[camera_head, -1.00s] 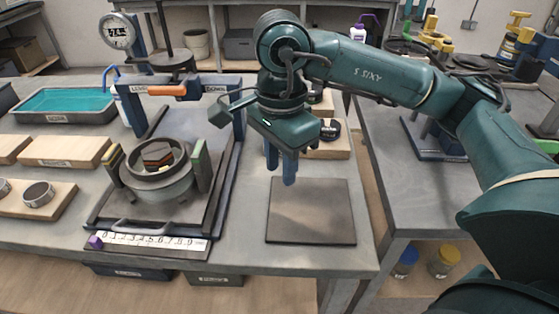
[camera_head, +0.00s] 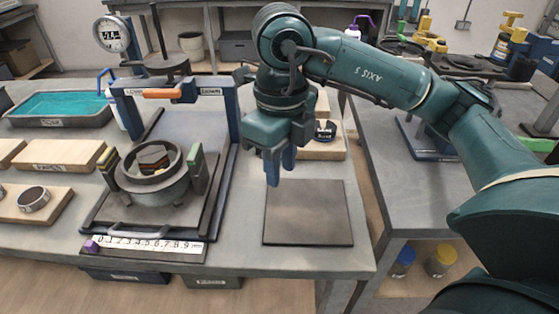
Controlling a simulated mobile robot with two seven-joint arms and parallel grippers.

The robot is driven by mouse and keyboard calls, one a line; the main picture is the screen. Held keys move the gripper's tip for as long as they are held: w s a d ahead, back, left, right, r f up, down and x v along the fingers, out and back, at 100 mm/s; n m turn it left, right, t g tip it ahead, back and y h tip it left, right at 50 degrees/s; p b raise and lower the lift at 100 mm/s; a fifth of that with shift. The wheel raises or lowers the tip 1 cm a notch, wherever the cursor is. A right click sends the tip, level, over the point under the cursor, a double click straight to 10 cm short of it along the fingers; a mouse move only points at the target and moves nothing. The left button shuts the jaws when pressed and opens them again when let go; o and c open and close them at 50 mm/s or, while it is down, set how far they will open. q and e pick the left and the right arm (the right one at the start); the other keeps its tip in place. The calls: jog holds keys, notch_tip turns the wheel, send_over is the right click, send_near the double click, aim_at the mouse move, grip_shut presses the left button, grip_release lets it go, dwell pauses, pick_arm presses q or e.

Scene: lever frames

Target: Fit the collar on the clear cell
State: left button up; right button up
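A round grey vessel (camera_head: 152,190) stands on the dark plate of the blue frame at left. A layered dark and reddish block shows inside it. It may be the cell, but I cannot tell that its wall is clear. A metal ring (camera_head: 34,199), possibly the collar, rests on a wooden board (camera_head: 58,207) at far left. My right gripper (camera_head: 281,172) hangs above the bench, right of the frame and above the back of a dark square mat. Its blue fingers look apart, with nothing seen between them. My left gripper is out of view.
The blue frame (camera_head: 232,120) has an orange handle (camera_head: 162,94) on its crossbar. A numbered scale (camera_head: 150,243) lies along its front. A teal tray (camera_head: 62,103) stands at back left. The dark mat (camera_head: 308,212) is bare. A board with small dark parts (camera_head: 320,150) lies behind my gripper.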

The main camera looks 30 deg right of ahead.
jog(key=f+m, duration=0.2)
jog(key=f, duration=0.1)
jog(key=f+m, duration=0.2)
jog(key=f, duration=0.1)
jog(key=f+m, duration=0.3)
jog(key=shift+s+b, duration=0.3)
notch_tip(320, 180, up, 6)
jog(key=shift+d+r, duration=0.25)
jog(key=shift+d, duration=0.2)
jog(key=shift+s, duration=0.1)
